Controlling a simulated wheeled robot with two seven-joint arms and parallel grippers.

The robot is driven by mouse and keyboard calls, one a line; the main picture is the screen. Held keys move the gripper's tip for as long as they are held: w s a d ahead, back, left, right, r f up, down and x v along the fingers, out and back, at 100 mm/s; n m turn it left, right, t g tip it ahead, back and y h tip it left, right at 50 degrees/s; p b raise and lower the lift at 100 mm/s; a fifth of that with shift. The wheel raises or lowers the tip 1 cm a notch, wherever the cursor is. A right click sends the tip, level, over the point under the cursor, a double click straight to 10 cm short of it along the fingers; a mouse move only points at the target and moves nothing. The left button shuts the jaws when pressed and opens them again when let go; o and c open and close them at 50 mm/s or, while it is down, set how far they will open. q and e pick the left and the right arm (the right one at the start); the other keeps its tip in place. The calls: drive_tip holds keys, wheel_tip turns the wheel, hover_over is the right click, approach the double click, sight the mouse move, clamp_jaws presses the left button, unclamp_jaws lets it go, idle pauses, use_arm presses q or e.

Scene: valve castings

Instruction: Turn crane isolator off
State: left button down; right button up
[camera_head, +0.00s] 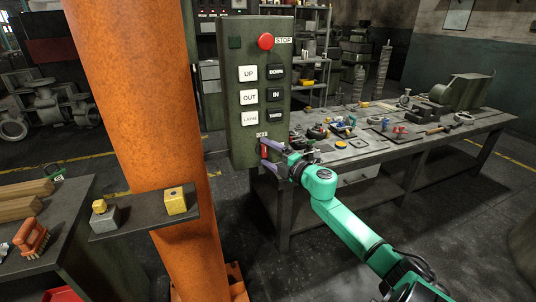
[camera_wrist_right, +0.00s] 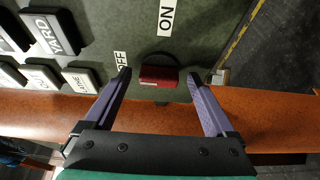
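The crane control box (camera_head: 243,110) is a dark green panel on the orange column. Its red isolator handle (camera_head: 264,151) sits low on the panel and also shows in the right wrist view (camera_wrist_right: 158,78). An ON label (camera_wrist_right: 167,17) is above the handle in that view, and an OFF label (camera_wrist_right: 120,64) is to its left. I cannot tell which label the handle points at. My right gripper (camera_head: 263,153) is open at the panel. Its purple fingers show on either side of the handle, with gaps, in the right wrist view (camera_wrist_right: 158,86). My left gripper is out of view.
A red STOP button (camera_head: 266,41) and several black and white push buttons (camera_head: 248,96) are higher on the box. A shelf with a yellow block (camera_head: 175,201) juts out at the lower left. A workbench (camera_head: 410,143) with several parts and tools stands behind my right arm.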

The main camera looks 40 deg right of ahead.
drive_tip(key=s+b, duration=0.1)
drive_tip(key=s, duration=1.3)
drive_tip(key=shift+s+d, duration=0.3)
drive_tip(key=shift+d, duration=0.1)
drive_tip(key=shift+d, duration=0.1)
